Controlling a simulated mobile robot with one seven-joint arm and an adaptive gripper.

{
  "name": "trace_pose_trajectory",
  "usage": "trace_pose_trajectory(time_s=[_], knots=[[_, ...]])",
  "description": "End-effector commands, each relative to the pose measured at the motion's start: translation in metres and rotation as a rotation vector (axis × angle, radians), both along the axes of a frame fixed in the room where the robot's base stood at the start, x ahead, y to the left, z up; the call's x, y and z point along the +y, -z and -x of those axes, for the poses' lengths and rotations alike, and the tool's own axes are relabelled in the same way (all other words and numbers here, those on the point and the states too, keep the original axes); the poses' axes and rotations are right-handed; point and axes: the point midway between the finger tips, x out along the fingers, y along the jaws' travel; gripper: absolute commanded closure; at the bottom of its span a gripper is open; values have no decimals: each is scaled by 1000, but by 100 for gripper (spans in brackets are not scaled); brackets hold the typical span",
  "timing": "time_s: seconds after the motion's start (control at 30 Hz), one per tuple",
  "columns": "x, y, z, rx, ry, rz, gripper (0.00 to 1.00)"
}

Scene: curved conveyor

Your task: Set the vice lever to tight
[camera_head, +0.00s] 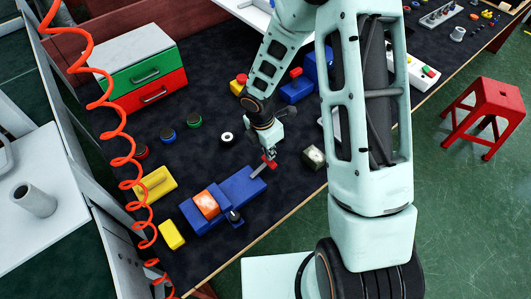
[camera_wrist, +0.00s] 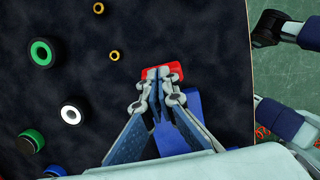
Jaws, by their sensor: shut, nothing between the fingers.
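The blue vice (camera_head: 242,187) lies on the dark bench top, with an orange block (camera_head: 206,205) near its left end. A grey lever with a red end (camera_head: 269,163) sticks up from the vice's right end. My gripper (camera_head: 268,153) is right at the red end, pointing down. In the wrist view the closed fingertips (camera_wrist: 159,73) overlap the red lever end (camera_wrist: 177,69), which shows behind and to their right. Part of the blue vice (camera_wrist: 170,138) shows behind the fingers. Whether the fingers touch the lever is unclear.
Yellow blocks (camera_head: 171,235) lie left of the vice. A dark cube (camera_head: 314,157) sits to its right near the bench edge. Several round pieces (camera_head: 167,134) and a green-and-red drawer box (camera_head: 145,68) stand farther back. An orange coiled hose (camera_head: 119,150) hangs at the left.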

Motion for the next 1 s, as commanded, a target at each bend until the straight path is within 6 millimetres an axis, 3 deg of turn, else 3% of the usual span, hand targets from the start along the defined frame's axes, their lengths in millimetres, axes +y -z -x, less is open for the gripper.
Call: trace_pose_trajectory(time_s=[1.0], knots=[[-4, 1, -3, -1, 0, 1, 100]])
